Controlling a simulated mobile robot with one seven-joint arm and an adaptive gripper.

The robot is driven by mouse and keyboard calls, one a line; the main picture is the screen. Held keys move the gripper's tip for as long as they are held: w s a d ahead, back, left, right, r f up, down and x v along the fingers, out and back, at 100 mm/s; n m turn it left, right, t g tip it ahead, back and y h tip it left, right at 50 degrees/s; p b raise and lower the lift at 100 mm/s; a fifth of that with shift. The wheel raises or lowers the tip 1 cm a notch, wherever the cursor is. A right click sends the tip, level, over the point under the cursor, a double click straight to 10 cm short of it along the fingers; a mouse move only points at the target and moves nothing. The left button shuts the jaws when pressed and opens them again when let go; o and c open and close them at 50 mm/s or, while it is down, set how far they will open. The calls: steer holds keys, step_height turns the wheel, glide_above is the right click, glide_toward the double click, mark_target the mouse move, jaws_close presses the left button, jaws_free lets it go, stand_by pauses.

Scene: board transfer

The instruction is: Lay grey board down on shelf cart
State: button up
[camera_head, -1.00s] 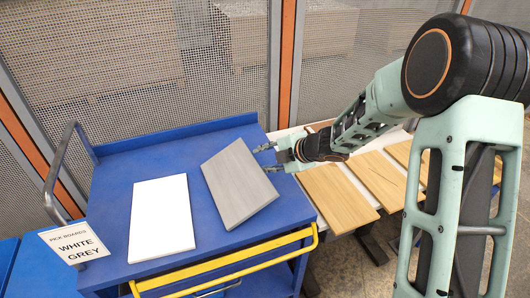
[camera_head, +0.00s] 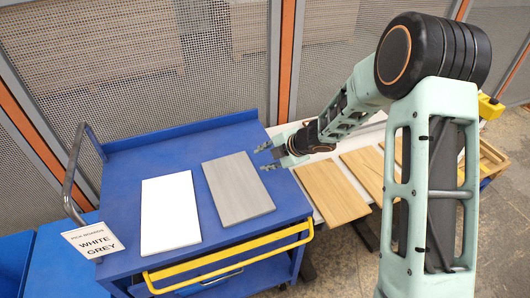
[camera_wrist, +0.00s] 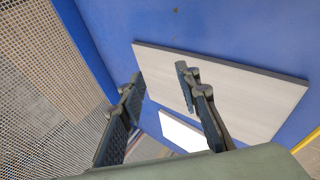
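The grey board (camera_head: 238,190) lies flat on the blue top of the shelf cart (camera_head: 135,168), to the right of the white board (camera_head: 170,215). A narrow strip of blue shows between the two boards. My gripper (camera_head: 266,158) is just past the grey board's right edge, with its fingers spread and nothing between them. In the wrist view the open fingers (camera_wrist: 159,76) show in front of the grey board (camera_wrist: 245,88), apart from it as far as I can tell. Part of the white board (camera_wrist: 182,132) shows behind the fingers.
A sign (camera_head: 93,241) reading "PICK BOARDS WHITE GREY" stands at the cart's left front corner. A yellow handle (camera_head: 235,254) runs along the cart's front. Wooden boards (camera_head: 332,191) lie on a table at the right. Mesh fencing (camera_head: 140,70) stands behind.

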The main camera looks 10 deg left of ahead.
steer(key=shift+s+r+g+h+p, duration=0.1)
steer(key=shift+r+g+h+p, duration=0.4)
steer(key=shift+p, duration=3.5)
steer(key=shift+f+h+p, duration=0.2)
steer(key=shift+h+p, duration=0.3)
steer(key=shift+p, duration=0.45)
steer(key=shift+d+f, duration=0.15)
steer(key=shift+s+d+r, duration=0.35)
steer(key=shift+s+d, duration=0.1)
steer(key=shift+d, duration=0.2)
steer(key=shift+s+d+r, duration=0.3)
steer(key=shift+s+d, duration=0.1)
steer(key=shift+d, duration=0.2)
steer(key=o, duration=0.6)
steer(key=r, duration=0.2)
steer(key=d+r, duration=0.1)
steer(key=r, duration=0.4)
steer(key=shift+s+d+r, duration=0.15)
steer(key=shift+s+r, duration=0.1)
steer(key=shift+s, duration=0.1)
